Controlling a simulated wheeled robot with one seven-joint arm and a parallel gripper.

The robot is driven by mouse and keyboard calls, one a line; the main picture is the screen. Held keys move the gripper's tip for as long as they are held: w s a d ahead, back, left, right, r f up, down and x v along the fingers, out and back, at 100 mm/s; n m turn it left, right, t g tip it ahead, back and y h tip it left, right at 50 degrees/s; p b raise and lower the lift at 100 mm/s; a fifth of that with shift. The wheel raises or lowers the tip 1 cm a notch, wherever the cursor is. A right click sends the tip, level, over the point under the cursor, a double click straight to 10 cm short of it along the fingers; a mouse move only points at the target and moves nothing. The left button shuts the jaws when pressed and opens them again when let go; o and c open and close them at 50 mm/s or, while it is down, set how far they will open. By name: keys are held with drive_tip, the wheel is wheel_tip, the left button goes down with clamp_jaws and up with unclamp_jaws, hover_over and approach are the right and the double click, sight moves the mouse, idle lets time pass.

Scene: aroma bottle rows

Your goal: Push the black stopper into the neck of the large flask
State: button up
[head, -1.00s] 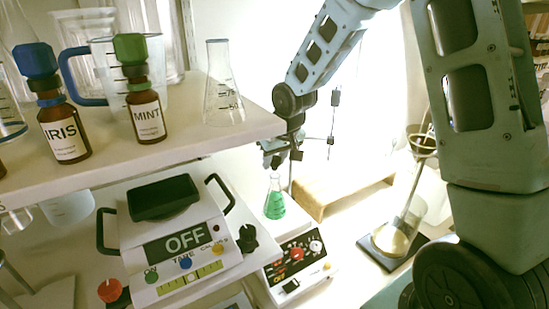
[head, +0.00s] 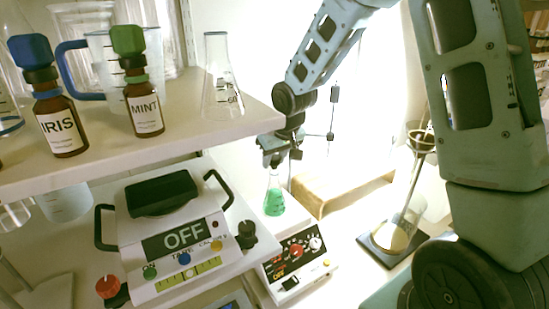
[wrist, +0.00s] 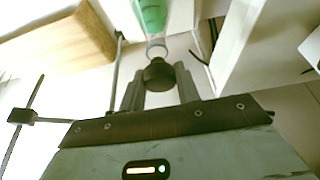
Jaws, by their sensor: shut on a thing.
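A conical flask with green liquid (head: 274,200) stands upright on a small hotplate with a red knob. In the wrist view its neck (wrist: 156,50) points at my gripper (wrist: 158,88). The black stopper (wrist: 158,75) is between my fingers, at the mouth of the neck. I cannot tell whether it touches the rim or sits partly inside. In the head view my gripper (head: 275,160) is right above the flask, and its fingers and the stopper are too small to make out.
An empty conical flask (head: 222,95) and the IRIS (head: 62,130) and MINT (head: 144,112) bottles stand on the shelf at upper left. A balance reading OFF (head: 180,240) is below. A wooden block (head: 335,193) lies right of the hotplate (head: 296,262).

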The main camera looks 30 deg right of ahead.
drive_tip(key=shift+f+b, duration=0.5)
drive_tip(key=shift+f, duration=0.2)
drive_tip(key=shift+f, duration=0.3)
drive_tip(key=shift+f+b, duration=0.4)
drive_tip(key=shift+b, duration=0.1)
drive_tip(key=o, duration=0.9)
drive_tip(key=shift+r, duration=0.1)
drive_tip(key=shift+r+p, duration=3.05)
drive_tip(key=shift+r, duration=0.45)
